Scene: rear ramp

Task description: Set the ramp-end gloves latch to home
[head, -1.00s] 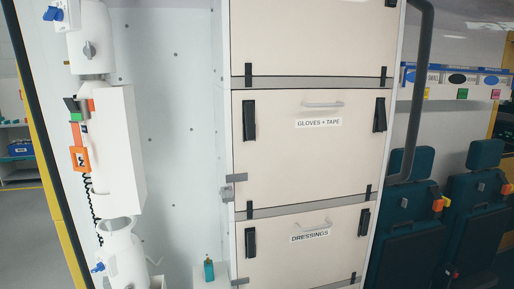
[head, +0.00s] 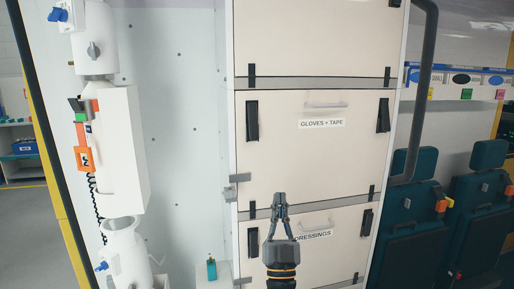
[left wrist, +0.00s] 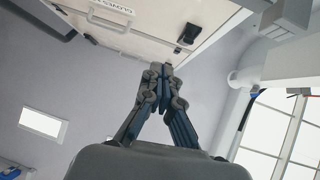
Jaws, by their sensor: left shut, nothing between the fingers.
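The cream door (head: 290,160) labelled GLOVES + TAPE has a black latch at each side: the left latch (head: 252,121) and the right latch (head: 383,116). Both stand roughly upright along the door's edges. Which one is at the ramp end is not marked. My left gripper (head: 279,197) points up in front of the lower edge of this door, below and right of the left latch, empty, with fingertips together. In the left wrist view its closed tips (left wrist: 160,68) are apart from the door, which shows with one black latch (left wrist: 187,33). My right gripper is not seen.
The DRESSINGS door (head: 330,255) is below, partly hidden by my gripper. A grey bracket (head: 238,178) juts from the cabinet's left edge. White equipment (head: 115,150) hangs on the left wall. A dark rail (head: 424,90) and teal seats (head: 410,225) are at right.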

